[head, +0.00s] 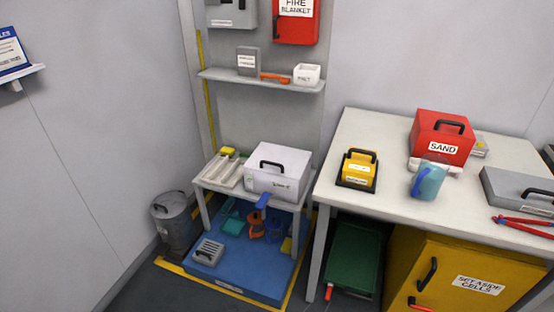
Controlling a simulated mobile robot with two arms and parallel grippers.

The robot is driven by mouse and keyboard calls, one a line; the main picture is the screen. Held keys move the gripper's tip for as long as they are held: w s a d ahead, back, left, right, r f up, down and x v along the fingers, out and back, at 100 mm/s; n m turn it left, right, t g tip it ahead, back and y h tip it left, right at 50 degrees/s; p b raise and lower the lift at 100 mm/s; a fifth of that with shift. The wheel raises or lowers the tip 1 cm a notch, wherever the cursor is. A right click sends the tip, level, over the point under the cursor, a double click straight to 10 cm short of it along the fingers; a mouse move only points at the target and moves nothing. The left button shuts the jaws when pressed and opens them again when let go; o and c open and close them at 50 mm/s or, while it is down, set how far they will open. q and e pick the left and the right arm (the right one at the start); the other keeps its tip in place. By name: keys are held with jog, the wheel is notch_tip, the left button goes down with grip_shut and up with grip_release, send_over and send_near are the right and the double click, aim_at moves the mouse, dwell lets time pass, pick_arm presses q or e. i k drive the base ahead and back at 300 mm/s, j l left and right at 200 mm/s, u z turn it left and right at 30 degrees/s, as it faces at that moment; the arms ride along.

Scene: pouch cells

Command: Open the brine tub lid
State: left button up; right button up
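A white lidded box (287,184) with a black handle on top stands on the small stand left of centre. It is the closest match I see to the brine tub, but its small front label is too blurred to read. Its lid (290,158) looks shut and lies flat. A blue lever-like piece (263,201) sticks out low in front of it; I cannot tell what it is joined to. Neither of my grippers shows in the head view.
A pale bench (370,125) at right holds a yellow box (357,169), a blue jug (428,180), a red SAND box (440,138) and a grey case (515,190). A yellow cabinet (450,265) is below. A grey bin (172,222) stands left of the blue floor platform (240,270).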

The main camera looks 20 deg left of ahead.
aim_at(284, 161)
jog(key=i+j+z, duration=0.1)
jog(key=j, duration=0.25)
jog(key=i+j+z, duration=0.1)
jog(key=j, duration=0.25)
jog(key=i+j+z, duration=0.15)
jog(key=j, duration=0.25)
jog(key=i+j+z, duration=0.1)
jog(key=j, duration=0.3)
jog(key=i+l, duration=0.05)
jog(key=i, duration=0.05)
